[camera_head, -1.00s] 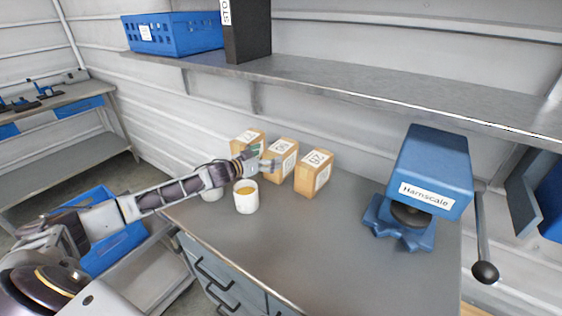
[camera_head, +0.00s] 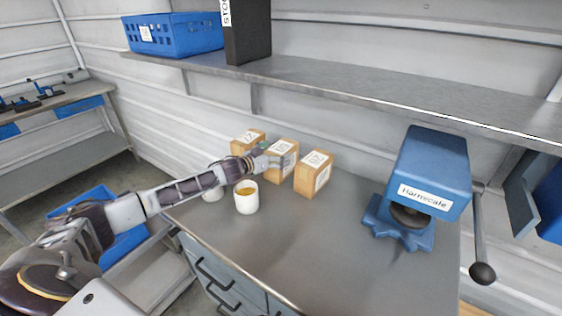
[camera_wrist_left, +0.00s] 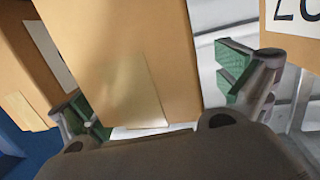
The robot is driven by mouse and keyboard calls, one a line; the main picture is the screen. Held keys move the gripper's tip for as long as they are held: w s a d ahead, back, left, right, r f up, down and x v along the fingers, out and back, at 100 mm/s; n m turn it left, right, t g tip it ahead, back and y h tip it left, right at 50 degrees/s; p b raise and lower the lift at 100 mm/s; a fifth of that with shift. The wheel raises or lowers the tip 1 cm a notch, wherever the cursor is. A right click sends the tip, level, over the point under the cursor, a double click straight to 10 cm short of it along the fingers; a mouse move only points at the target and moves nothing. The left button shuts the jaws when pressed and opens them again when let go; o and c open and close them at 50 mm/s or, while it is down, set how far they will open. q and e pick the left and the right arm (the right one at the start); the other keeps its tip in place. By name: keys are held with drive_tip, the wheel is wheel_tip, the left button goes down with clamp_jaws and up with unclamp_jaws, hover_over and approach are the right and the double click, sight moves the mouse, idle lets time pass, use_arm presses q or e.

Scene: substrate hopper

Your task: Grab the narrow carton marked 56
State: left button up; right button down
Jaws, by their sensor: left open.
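Three tan cartons stand in a row on the grey bench. The middle carton (camera_head: 290,162) has a white top label that seems to read 56, though it is small and partly covered. My left gripper (camera_head: 270,160) is at its near left side. In the left wrist view, the open gripper (camera_wrist_left: 163,97) has its green-padded fingers on either side of the middle carton (camera_wrist_left: 125,50). Contact with the pads cannot be told. The right carton (camera_head: 313,174) and the left carton (camera_head: 246,142) stand beside it. My right gripper is out of view.
A blue Harnscale machine (camera_head: 430,175) stands at the right. The shelf (camera_head: 350,92) overhangs the back. The bench centre is clear.

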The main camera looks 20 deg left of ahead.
use_arm(q)
drive_tip(key=shift+w+d, duration=0.1)
drive_tip(key=shift+w, duration=0.25)
idle(0.3)
drive_tip(key=c, duration=1.8)
drive_tip(key=shift+c, duration=0.7)
drive_tip(key=shift+r, duration=0.15)
